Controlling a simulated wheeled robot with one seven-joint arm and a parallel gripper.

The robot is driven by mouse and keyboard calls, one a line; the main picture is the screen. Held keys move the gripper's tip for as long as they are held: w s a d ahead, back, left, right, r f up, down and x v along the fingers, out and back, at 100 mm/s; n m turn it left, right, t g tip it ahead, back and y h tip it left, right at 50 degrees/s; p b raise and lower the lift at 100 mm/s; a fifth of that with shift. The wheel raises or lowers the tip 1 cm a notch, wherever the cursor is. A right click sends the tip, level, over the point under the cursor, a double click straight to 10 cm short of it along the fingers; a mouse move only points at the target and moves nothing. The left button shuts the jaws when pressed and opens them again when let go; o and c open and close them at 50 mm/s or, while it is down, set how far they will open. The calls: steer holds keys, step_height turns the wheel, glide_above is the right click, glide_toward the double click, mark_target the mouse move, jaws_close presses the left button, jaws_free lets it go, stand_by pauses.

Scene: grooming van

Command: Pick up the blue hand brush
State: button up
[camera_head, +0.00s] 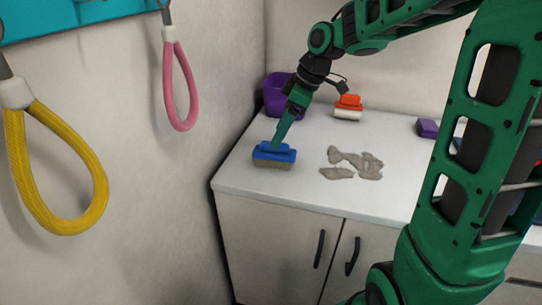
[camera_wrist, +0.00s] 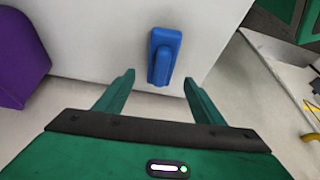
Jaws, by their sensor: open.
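The blue hand brush (camera_head: 273,153) lies on the white counter top near its left front corner, bristles down and blue handle up. In the wrist view the brush (camera_wrist: 163,55) is just beyond the fingertips, between their lines and a little right of the middle. My gripper (camera_head: 276,146) is above the brush in the head view, pointing down at it. In the wrist view my gripper (camera_wrist: 158,77) has its two green fingers spread apart with nothing between them. From the head view I cannot tell whether a fingertip touches the brush.
The white counter (camera_head: 240,178) also holds a purple container (camera_head: 275,94), an orange brush (camera_head: 348,103), a grey clump of hair (camera_head: 352,162) and a purple item (camera_head: 427,128). A yellow loop (camera_head: 88,165) and a pink loop (camera_head: 181,100) hang at left.

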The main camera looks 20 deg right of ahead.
mark_target(275, 154)
steer(key=shift+x, duration=2.95)
steer(key=shift+s+d, duration=0.1)
steer(key=shift+d, duration=0.1)
steer(key=shift+c, duration=0.4)
steer(key=c, duration=1.2)
steer(key=shift+o, duration=0.2)
